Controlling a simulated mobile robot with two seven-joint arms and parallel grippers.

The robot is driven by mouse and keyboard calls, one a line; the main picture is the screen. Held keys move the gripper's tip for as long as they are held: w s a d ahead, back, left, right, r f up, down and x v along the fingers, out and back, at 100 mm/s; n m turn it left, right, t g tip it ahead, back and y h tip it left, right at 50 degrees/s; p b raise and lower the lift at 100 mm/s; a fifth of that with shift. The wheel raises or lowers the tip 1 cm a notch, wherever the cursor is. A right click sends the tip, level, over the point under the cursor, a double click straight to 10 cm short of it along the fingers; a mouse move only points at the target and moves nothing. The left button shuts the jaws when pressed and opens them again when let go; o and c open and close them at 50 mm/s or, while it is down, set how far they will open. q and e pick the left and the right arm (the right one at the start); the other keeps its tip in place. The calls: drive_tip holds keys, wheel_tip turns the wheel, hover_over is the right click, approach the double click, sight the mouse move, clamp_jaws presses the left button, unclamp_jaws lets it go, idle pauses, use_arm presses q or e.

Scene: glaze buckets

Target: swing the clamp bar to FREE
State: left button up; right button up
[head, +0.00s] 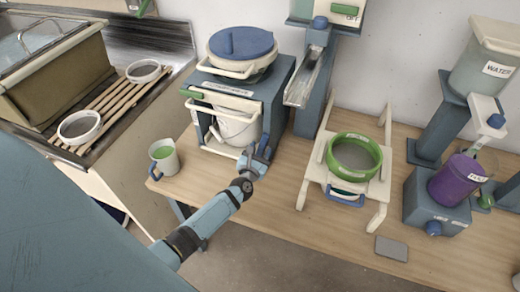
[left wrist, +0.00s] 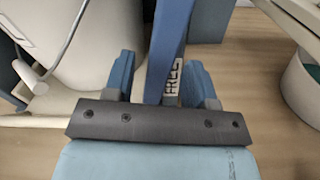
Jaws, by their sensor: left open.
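The blue mixer stand (head: 272,88) holds a white bucket (head: 235,128) behind cream bars. What looks like the clamp bar (head: 222,105) is cream, with a green end (head: 191,94) at the left, and crosses the stand's front above the bucket. My left gripper (head: 257,156) is low at the stand's front right corner. In the left wrist view my left gripper (left wrist: 160,75) is open, its two blue fingers apart. Between them in the picture is a blue upright post (left wrist: 173,35) with a FREE label (left wrist: 171,77). I cannot tell whether the fingers touch it. My right gripper is not in view.
A green-filled cup (head: 164,157) stands left of the stand. A cream rack with a green ring sieve (head: 354,157) stands to the right. A purple container (head: 457,180) and a grey pad (head: 391,248) are farther right. The front middle of the table (head: 270,205) is clear.

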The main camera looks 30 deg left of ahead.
use_arm(q)
drive_tip(key=shift+w, duration=0.15)
drive_tip(key=shift+c, duration=0.7)
clamp_jaws()
drive_tip(key=n+b, duration=0.1)
drive_tip(key=b, duration=0.2)
drive_tip(key=shift+w+d+f+n, duration=0.1)
drive_tip(key=shift+d+f+n, duration=0.2)
drive_tip(key=shift+d+n, duration=0.1)
drive_tip(key=shift+d+r+n+b, duration=0.2)
drive_tip(key=shift+n+b, duration=0.15)
drive_tip(key=shift+n, duration=0.05)
drive_tip(key=shift+o, duration=0.7)
unclamp_jaws()
